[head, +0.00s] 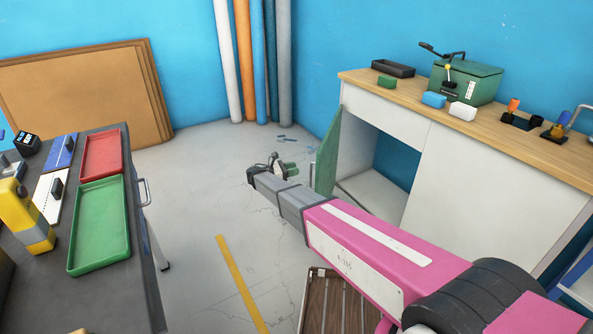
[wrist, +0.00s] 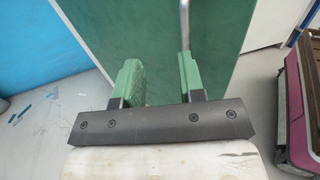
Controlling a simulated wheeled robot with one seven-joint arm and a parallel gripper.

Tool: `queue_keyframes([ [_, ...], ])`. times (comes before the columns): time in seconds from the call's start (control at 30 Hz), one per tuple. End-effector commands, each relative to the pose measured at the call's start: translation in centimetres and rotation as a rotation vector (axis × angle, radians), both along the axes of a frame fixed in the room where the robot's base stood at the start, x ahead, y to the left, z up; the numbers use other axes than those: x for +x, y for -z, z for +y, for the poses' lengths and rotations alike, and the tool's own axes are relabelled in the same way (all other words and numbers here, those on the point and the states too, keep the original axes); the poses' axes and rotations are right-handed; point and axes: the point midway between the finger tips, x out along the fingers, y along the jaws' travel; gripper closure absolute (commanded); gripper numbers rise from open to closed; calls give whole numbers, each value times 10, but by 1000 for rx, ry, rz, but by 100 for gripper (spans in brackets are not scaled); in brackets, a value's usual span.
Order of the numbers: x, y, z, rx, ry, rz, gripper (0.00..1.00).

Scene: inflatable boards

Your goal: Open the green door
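The green door (head: 328,155) hangs at the left side of the white cabinet under the wooden worktop. It stands swung outward, and the cabinet's inside shows beside it. In the wrist view the door (wrist: 222,50) fills the middle behind the fingers. A thin silver handle bar (wrist: 184,22) runs down the door to the tip of the right finger, which hides its lower part. My gripper (head: 290,169) is just left of the door, on its outer side. In the wrist view my gripper (wrist: 160,72) has its green fingers apart, with nothing visibly held between them.
The cabinet (head: 480,190) carries a green toolbox (head: 468,82) and small items on top. A dark workbench with a red tray (head: 101,155) and green tray (head: 99,225) stands left. A wooden crate (head: 335,300) lies below my arm. The floor between is mostly clear.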

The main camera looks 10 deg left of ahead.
Motion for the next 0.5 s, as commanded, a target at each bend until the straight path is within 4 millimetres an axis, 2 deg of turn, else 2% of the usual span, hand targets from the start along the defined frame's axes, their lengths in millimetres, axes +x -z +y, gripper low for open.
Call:
queue_keyframes([
  [0.5,-2,0,32,1,0,0,64],
])
